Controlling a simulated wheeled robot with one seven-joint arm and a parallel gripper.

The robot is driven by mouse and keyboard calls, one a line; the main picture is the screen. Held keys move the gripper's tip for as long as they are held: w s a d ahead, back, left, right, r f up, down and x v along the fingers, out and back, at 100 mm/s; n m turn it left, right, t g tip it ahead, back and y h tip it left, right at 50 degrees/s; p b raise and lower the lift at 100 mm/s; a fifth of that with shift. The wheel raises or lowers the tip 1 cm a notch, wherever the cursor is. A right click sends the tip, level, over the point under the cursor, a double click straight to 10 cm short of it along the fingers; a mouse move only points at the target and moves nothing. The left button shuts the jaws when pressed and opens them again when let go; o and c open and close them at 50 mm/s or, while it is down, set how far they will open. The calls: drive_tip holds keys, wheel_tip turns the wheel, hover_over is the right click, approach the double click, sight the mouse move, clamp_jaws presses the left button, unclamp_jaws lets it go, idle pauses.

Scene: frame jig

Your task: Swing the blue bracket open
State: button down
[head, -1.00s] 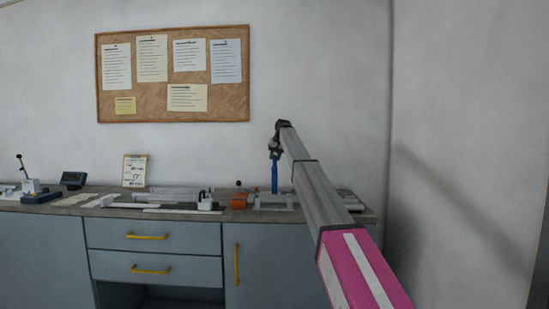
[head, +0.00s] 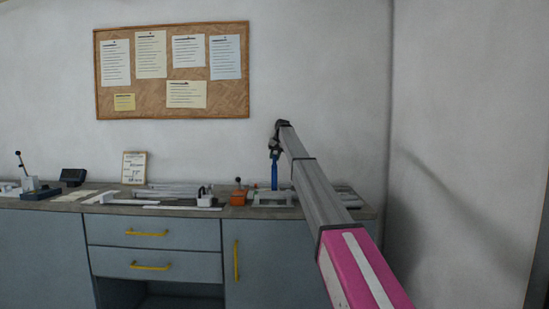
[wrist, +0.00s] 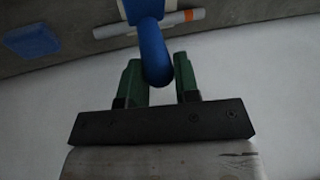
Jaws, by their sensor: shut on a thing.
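The blue bracket (head: 274,176) stands upright at the right part of the worktop in the head view, over a light grey frame (head: 272,198). In the wrist view its rounded blue bar (wrist: 153,50) reaches down between the green fingers of my gripper (wrist: 158,78). My gripper is shut on this bar.
An orange block with a dark knob (head: 238,194) stands just left of the frame. Light flat bars (head: 165,194) lie further left. In the wrist view a blue patch (wrist: 32,40) and a pale rod with an orange band (wrist: 185,17) are near the bracket.

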drive_tip(key=c, duration=0.9)
unclamp_jaws()
drive_tip(key=shift+d+f, duration=0.1)
drive_tip(key=shift+d, duration=0.25)
drive_tip(key=shift+o, duration=0.2)
drive_tip(key=shift+a, duration=0.1)
drive_tip(key=shift+r, duration=0.5)
drive_tip(key=v, duration=0.9)
drive_tip(key=shift+s+d+r, duration=0.2)
drive_tip(key=shift+r, duration=0.15)
drive_tip(key=shift+s, duration=0.1)
